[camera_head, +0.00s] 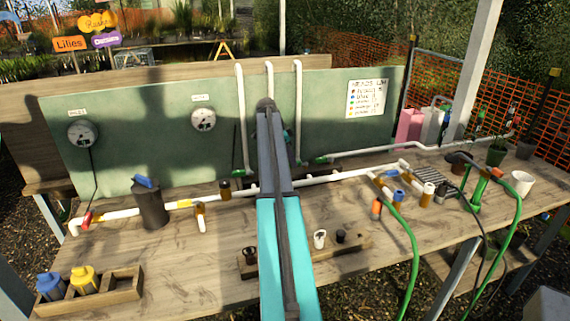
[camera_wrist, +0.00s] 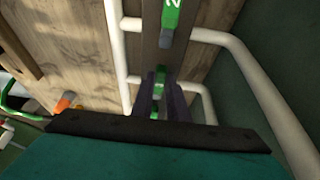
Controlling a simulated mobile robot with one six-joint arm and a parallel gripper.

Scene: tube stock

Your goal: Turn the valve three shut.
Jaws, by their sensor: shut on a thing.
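In the wrist view, my gripper (camera_wrist: 159,103) has its two dark fingers on either side of a green valve handle (camera_wrist: 159,78) and is shut on it. No number is readable on this handle. Another green handle (camera_wrist: 171,16), marked with what looks like a 2, stands apart from the fingers at the top. In the head view, my arm hides the gripper and the held handle. Green valve parts show at the pipes left (camera_head: 238,173) and right (camera_head: 321,160) of the arm.
White pipes run upright against the green panel (camera_head: 120,110) and along the wooden bench (camera_head: 190,255). Two gauges (camera_head: 82,133) (camera_head: 203,119) and a chart (camera_head: 367,98) are on the panel. A dark canister (camera_head: 150,206) and green hoses (camera_head: 412,255) flank the arm.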

